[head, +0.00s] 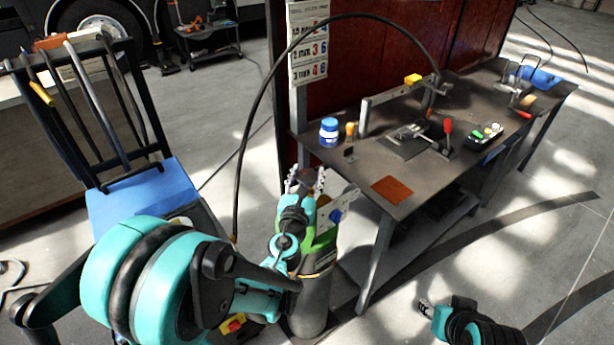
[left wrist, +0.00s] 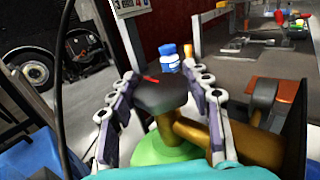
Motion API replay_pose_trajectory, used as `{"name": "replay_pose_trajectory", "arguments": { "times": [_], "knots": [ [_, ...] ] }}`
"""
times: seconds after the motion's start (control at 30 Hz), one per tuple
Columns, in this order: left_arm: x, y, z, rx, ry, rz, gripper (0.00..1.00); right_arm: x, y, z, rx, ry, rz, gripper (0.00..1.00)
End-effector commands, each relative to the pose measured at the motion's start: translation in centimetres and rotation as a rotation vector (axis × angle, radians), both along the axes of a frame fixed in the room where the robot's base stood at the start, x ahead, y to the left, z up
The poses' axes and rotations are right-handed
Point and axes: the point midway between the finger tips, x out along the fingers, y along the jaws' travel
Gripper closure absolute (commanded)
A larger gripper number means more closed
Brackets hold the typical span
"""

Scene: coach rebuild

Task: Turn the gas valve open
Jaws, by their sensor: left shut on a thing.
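The gas valve's dark round knob (left wrist: 162,92) has a red mark on top and sits on a brass valve body (left wrist: 188,132). Below it is the green top (left wrist: 160,152) of a gas cylinder. In the head view the cylinder (head: 311,302) stands upright on the floor beside the workbench. My left gripper (head: 306,180) is at the knob, with one finger on each side of it in the left wrist view (left wrist: 163,100), shut on it. My arm hides part of the cylinder in the head view. My right gripper (head: 425,308) is low at the bottom right, away from the valve; its jaws are too small to read.
The workbench (head: 450,105) behind the cylinder holds a blue-and-white jar (head: 329,132), an orange-brown plate (head: 392,189) and clamps. A black hose (head: 252,110) arches from the bench to the floor left of the cylinder. A blue-topped cart (head: 145,190) stands at left.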

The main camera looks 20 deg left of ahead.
Motion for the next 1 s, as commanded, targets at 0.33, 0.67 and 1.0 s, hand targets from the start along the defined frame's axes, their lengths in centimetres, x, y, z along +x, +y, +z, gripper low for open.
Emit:
{"name": "replay_pose_trajectory", "arguments": {
  "times": [0.33,0.67,1.0],
  "knots": [
    [0.1,-0.02,0.03,0.0,0.0,0.059,0.8,0.0,0.0,-0.11,0.0,0.0,0.0,0.6],
    [0.12,0.03,0.05,0.001,0.0,0.061,0.8,0.0,0.0,-0.1,0.0,0.0,0.0,0.6],
    [0.07,0.04,0.03,0.0,0.0,0.061,0.29,0.0,0.0,-0.11,0.0,0.0,0.0,0.6]
  ]
}}
